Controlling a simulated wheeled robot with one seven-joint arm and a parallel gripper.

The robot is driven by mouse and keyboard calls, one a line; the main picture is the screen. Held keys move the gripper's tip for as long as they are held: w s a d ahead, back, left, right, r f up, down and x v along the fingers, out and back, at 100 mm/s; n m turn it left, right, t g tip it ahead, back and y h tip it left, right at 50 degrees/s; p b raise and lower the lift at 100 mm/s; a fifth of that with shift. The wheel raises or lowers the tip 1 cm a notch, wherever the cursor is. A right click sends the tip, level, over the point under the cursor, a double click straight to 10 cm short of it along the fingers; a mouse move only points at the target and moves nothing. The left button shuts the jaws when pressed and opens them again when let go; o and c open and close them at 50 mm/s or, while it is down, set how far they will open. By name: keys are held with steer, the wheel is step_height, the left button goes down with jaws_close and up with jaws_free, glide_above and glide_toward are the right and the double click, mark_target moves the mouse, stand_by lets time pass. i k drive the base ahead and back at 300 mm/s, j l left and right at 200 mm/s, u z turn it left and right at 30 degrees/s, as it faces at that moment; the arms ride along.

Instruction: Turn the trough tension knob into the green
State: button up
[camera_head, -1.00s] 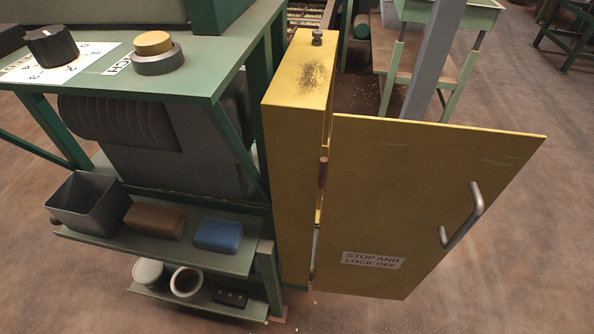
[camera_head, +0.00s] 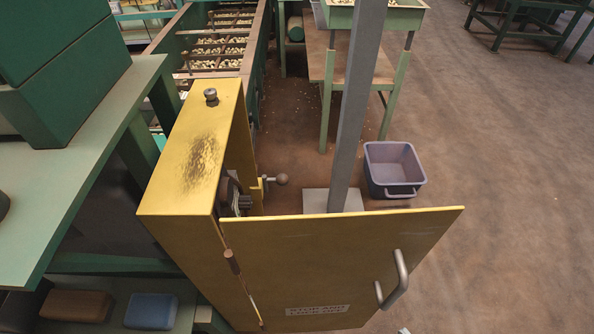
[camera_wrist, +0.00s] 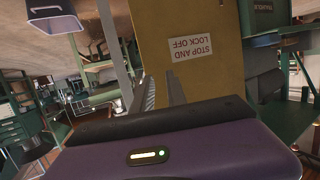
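The yellow cabinet (camera_head: 180,165) stands beside the green bench, with its door (camera_head: 330,255) swung open towards me. Inside, behind the door's top edge, a dark round dial (camera_head: 229,195) and a small dark knob (camera_head: 244,201) are partly visible. A lever with a ball end (camera_head: 281,179) sticks out to their right. I cannot tell for sure which is the tension knob, and no green zone is readable. My gripper (camera_wrist: 162,90) shows in the wrist view with its fingers apart and nothing between them. It faces the door's labelled outer side (camera_wrist: 210,75).
The door's handle (camera_head: 395,282) juts out at right. A grey post (camera_head: 360,100) on a pale base rises behind the door, with a purple-grey bin (camera_head: 393,168) beside it. A trough of nuts (camera_head: 215,50) runs behind the cabinet. The floor at right is clear.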

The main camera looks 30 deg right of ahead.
mark_target(245, 202)
steer(key=i+l+z, duration=0.1)
steer(key=z, duration=0.7)
steer(key=i+z, duration=0.15)
steer(key=z, duration=0.3)
steer(key=i+z, duration=0.1)
steer(key=z, duration=0.3)
steer(key=i+l+z, duration=0.1)
steer(key=z, duration=0.2)
steer(key=i+z, duration=0.25)
steer(key=i+u, duration=0.25)
steer(key=l+u, duration=0.1)
steer(key=u, duration=0.6)
steer(key=i+l+u, duration=0.1)
steer(key=u, duration=0.4)
steer(key=l+u, duration=0.1)
steer(key=u, duration=0.35)
steer(key=l+u, duration=0.1)
steer(key=u, duration=0.4)
steer(key=l+u, duration=0.1)
steer(key=u, duration=0.35)
steer(key=l+u, duration=0.1)
steer(key=u, duration=0.4)
steer(key=k+l+u, duration=0.2)
steer(key=l, duration=0.25)
steer(key=k+l+u, duration=0.2)
steer(key=l, duration=0.2)
